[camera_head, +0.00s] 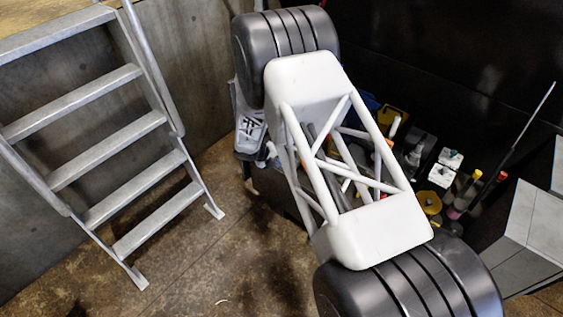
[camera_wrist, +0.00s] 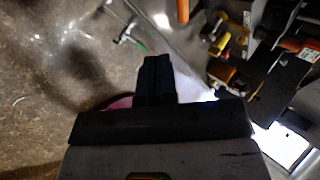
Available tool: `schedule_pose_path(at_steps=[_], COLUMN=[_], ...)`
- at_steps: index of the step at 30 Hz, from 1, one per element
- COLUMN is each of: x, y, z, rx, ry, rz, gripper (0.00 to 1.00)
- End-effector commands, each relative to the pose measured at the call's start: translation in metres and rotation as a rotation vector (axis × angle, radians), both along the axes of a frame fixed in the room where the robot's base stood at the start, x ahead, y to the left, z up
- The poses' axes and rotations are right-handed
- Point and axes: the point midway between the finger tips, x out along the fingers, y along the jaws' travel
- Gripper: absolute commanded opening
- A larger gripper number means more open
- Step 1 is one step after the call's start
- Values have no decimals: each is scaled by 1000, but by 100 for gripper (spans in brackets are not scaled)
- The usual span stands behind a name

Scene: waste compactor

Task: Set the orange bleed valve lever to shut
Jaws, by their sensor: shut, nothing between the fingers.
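My gripper (camera_wrist: 156,62) shows in the wrist view as two dark fingers side by side, shut with nothing between them. An orange cylindrical handle (camera_wrist: 298,46) lies at the right edge of the wrist view, apart from the fingers. A brown-orange rod end (camera_wrist: 183,10) shows at the top, beyond the fingertips. I cannot tell which of these, if either, is the bleed valve lever. In the head view my arm covers the middle of the scene. My fingertips cannot be made out there, and no lever can be picked out.
A grey metal ladder (camera_head: 115,150) stands at the left. Right of my arm are several bottles and containers, among them a white one (camera_head: 442,175) and a yellow one (camera_head: 430,203). A thin dark rod (camera_head: 530,125) rises there. Stained floor (camera_head: 190,265) is open between ladder and arm.

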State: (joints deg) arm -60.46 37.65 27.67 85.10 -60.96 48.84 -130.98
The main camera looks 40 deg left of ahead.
Motion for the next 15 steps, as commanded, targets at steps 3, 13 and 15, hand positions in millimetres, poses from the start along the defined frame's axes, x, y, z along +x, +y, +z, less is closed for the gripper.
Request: schedule_pose_path(at_steps=[3, 13, 15], x=[7, 35, 41], y=[-4, -20, -24], z=[-10, -46, -54], rx=[0, 0, 0], ry=[1, 1, 1], rz=[-1, -2, -2], gripper=[0, 0, 0])
